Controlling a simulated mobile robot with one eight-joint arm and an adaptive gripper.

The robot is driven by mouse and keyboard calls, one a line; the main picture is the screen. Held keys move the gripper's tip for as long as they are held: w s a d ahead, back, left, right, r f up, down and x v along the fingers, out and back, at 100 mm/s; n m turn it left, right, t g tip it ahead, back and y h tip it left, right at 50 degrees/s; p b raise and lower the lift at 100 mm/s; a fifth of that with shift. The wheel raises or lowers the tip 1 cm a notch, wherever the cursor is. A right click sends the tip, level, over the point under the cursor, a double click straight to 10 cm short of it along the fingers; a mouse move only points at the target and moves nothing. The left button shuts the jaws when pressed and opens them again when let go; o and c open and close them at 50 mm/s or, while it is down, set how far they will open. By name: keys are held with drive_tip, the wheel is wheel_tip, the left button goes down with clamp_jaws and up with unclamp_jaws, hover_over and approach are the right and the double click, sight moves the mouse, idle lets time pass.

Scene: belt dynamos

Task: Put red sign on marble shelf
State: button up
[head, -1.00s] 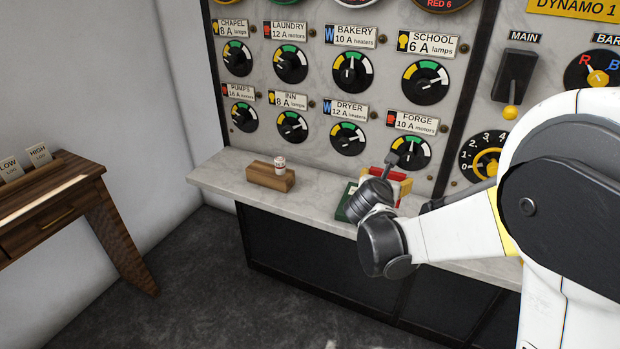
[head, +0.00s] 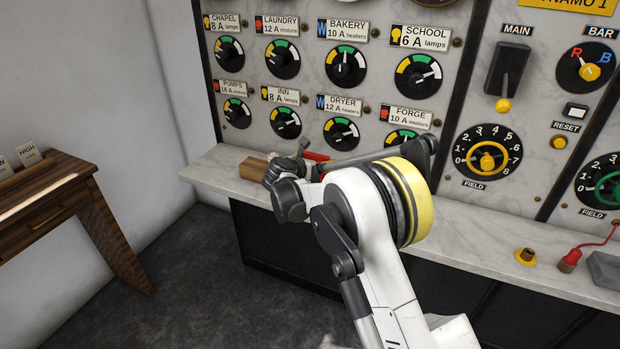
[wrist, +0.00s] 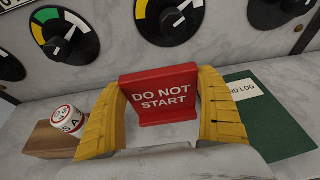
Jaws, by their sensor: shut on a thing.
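The red sign (wrist: 160,92), lettered "DO NOT START", stands upright between the yellow fingers of my gripper (wrist: 166,100) in the wrist view. The fingers are shut on its two sides. In the head view a small part of the red sign (head: 316,156) shows behind my wrist; my arm hides the rest. The marble shelf (head: 222,170) runs along the foot of the panel, and it also shows in the wrist view (wrist: 85,105). The sign is over the shelf, close to its surface; I cannot tell whether its base touches it.
A wooden block (wrist: 50,140) with a white-and-red cylinder (wrist: 67,119) is left of the sign. A green log book (wrist: 268,118) lies to the right. The dial panel (head: 300,110) rises behind. A wooden desk (head: 60,200) stands at the far left.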

drive_tip(key=shift+w+a+f, duration=0.2)
drive_tip(key=shift+a+f, duration=0.3)
drive_tip(key=shift+a, duration=0.25)
drive_tip(key=shift+f+b, duration=0.9)
drive_tip(key=shift+f, duration=1)
drive_tip(key=shift+f, duration=0.2)
drive_tip(key=o, duration=1.2)
drive_tip(key=shift+r, duration=0.1)
